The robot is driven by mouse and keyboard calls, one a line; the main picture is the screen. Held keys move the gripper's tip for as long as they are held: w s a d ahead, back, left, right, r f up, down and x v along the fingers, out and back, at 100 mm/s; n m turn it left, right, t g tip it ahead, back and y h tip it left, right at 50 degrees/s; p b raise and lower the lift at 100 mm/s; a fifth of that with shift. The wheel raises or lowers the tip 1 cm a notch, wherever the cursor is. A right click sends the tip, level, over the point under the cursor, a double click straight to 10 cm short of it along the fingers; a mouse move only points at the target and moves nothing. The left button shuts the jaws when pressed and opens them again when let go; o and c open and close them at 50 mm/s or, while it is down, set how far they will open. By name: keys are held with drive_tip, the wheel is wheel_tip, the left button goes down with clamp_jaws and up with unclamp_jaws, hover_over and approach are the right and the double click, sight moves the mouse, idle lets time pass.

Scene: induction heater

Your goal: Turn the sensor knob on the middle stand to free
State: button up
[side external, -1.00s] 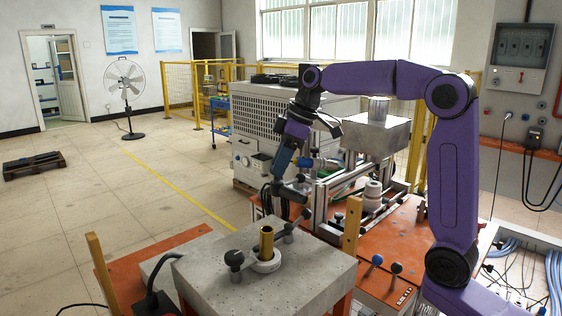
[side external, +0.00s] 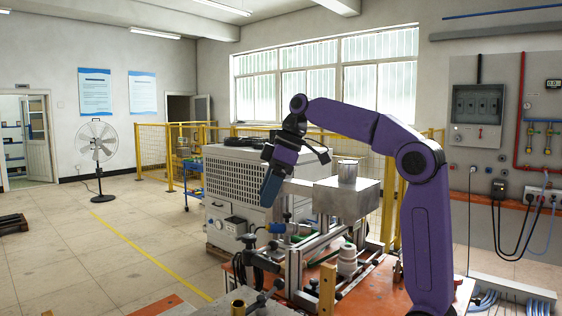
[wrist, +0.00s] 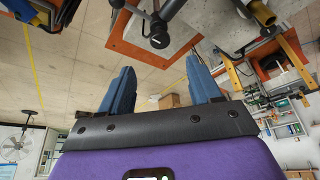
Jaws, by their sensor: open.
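In the side view my gripper (side external: 267,190) points down, above a stand made of metal rails. A horizontal blue and silver cylindrical part (side external: 280,228) sits below and right of the fingertips. A dark rounded knob (side external: 247,240) is left of it; I cannot tell for certain which part is the sensor knob. In the wrist view my gripper (wrist: 160,72) has its two blue fingers spread with nothing between them. A black round knob on a rod (wrist: 158,40) shows beyond the fingertips, apart from them. Its setting is not readable.
A grey box (side external: 345,198) with a metal cylinder on top stands right of my gripper. A white ribbed part (side external: 347,260) is below it. A large grey machine (side external: 222,195) is behind. Open floor lies left.

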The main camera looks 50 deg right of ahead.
drive_tip(key=v, duration=0.7)
drive_tip(key=shift+r, duration=0.3)
drive_tip(key=shift+s, duration=0.1)
drive_tip(key=s+a+f+g+h, duration=0.1)
drive_tip(key=s+a+f, duration=0.35)
drive_tip(key=f, duration=0.25)
drive_tip(key=s+a+f+g+h, duration=0.1)
drive_tip(key=s+a+f, duration=0.35)
drive_tip(key=f, duration=0.25)
drive_tip(key=s+d+f+n+g+h, duration=0.1)
drive_tip(key=s+f+n, duration=0.2)
drive_tip(key=s+f, duration=1.4)
drive_tip(key=s, duration=0.4)
drive_tip(key=shift+d+f, duration=0.2)
